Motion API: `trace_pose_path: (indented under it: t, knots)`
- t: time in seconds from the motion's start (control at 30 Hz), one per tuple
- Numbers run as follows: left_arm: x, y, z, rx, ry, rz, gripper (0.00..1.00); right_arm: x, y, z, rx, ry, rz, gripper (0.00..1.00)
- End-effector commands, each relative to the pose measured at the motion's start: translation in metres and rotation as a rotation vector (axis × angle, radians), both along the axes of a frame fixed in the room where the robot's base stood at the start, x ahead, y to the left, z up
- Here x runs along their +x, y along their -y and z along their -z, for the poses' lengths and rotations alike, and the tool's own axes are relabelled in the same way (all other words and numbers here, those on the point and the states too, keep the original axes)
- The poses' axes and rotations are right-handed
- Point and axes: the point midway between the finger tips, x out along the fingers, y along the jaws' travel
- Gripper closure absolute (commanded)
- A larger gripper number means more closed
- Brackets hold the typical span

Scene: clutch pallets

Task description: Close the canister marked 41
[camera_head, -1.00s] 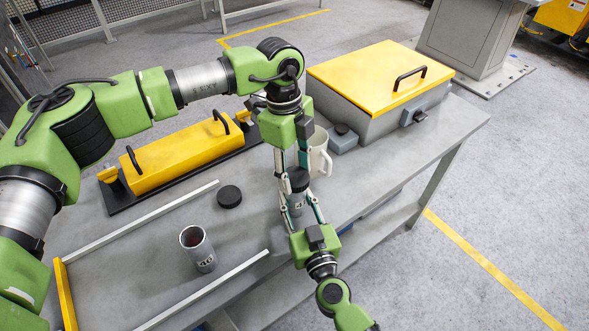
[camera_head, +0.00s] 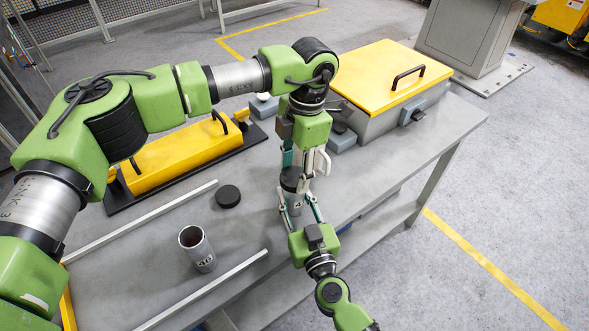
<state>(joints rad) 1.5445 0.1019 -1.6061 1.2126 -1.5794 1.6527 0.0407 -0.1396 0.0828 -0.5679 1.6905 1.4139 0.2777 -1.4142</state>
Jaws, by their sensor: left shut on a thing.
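A grey canister (camera_head: 294,203) stands upright on the table between my two grippers. Its label begins with a 4; the rest is hidden. A black lid (camera_head: 291,180) sits at its top; whether it is fully seated I cannot tell. My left gripper (camera_head: 291,172) comes from above, shut on the lid. My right gripper (camera_head: 296,200) reaches from the front with its fingers on both sides of the canister body, seemingly shut on it. A second grey canister (camera_head: 198,252) stands open to the left, its number hard to read. A loose black lid (camera_head: 228,196) lies behind it.
A grey box with a yellow lid (camera_head: 385,78) is at the back right. A long yellow handled block (camera_head: 180,158) is at the back left. Light rails (camera_head: 205,290) lie on the table.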

Motion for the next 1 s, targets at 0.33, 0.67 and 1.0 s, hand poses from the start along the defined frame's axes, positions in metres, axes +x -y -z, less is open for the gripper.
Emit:
trace_pose_path:
  t: [0.33,0.67,1.0]
  knots:
    - [-0.0009,-0.0007,-0.0007,0.000,0.003,0.789,0.71,-0.0003,0.0004,0.0014,-0.001,-0.003,0.001,1.00]
    - [-0.0018,-0.0019,-0.0002,0.000,0.004,1.517,0.71,-0.0004,0.0004,0.0015,-0.001,-0.003,0.000,1.00]
    - [-0.0021,-0.0029,0.0004,0.000,0.002,2.206,0.71,-0.0004,0.0003,0.0016,0.000,-0.003,0.000,1.00]
